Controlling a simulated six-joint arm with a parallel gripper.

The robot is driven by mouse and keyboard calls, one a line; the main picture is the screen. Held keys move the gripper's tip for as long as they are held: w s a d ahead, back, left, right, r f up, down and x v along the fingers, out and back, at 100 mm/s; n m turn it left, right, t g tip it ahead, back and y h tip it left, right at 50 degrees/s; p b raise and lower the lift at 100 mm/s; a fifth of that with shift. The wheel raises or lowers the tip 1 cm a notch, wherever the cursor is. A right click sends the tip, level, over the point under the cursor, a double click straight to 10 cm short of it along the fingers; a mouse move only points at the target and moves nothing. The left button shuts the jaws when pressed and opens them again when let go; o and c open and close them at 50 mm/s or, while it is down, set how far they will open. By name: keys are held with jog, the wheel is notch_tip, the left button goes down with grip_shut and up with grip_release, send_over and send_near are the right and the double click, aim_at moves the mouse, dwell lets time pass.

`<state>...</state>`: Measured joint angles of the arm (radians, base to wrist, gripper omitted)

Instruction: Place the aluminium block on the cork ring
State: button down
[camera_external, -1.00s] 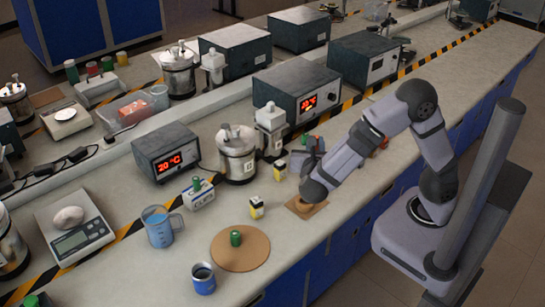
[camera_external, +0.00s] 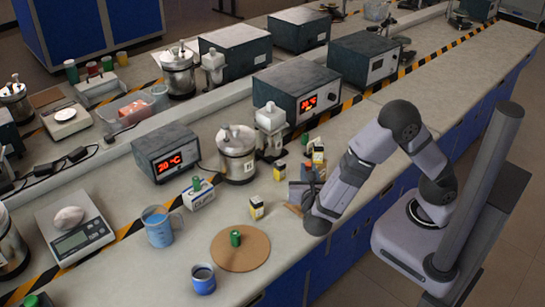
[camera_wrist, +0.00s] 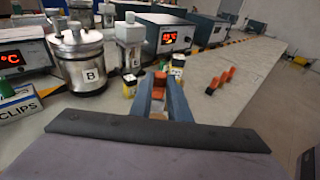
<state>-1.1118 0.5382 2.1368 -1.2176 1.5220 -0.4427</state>
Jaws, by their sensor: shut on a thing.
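My gripper (camera_external: 304,180) points away from my base, low over the bench, with its wrist near the front edge. In the wrist view its two fingers (camera_wrist: 160,92) are closed around a small orange-red block (camera_wrist: 159,78). I cannot make out a plainly aluminium block. I cannot tell whether either is the cork ring.
A steel pot (camera_external: 237,155), a heater (camera_external: 165,153), a blue mug (camera_external: 203,278) and a jug of blue liquid (camera_external: 158,228) stand around the disc.

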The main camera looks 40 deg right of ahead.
jog(key=shift+f, duration=1.7)
jog(key=shift+f, duration=0.15)
jog(key=shift+f, duration=1.95)
jog(key=shift+f, duration=0.15)
jog(key=c, duration=1.7)
grip_release()
jog(key=shift+o, duration=0.2)
jog(key=shift+r, duration=0.2)
jog(key=b+v, duration=0.2)
jog(key=v, duration=1)
